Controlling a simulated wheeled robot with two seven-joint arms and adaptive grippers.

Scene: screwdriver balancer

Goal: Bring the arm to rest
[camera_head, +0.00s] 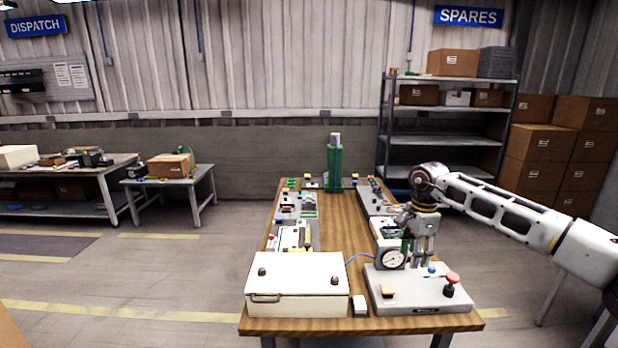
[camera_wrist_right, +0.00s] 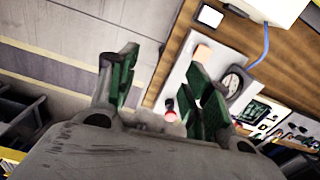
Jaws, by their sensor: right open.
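My right arm (camera_head: 510,212) comes in from the right in the head view. My right gripper (camera_head: 422,254) points down over the right side of the wooden table, above the grey panel with the gauge. In the right wrist view the two green-padded fingers of the right gripper (camera_wrist_right: 165,90) are spread apart with nothing between them. A red button (camera_wrist_right: 170,115) shows beyond them on the panel. No screwdriver can be made out in either view. My left gripper is in neither view.
The wooden table (camera_head: 340,245) carries a white lidded box (camera_head: 297,284), the grey panel (camera_head: 420,298) with a dial gauge (camera_head: 392,259) and a red button (camera_head: 452,279). A green tower (camera_head: 333,168) stands at its far end. Shelving (camera_head: 445,140) is behind. The floor left of the table is clear.

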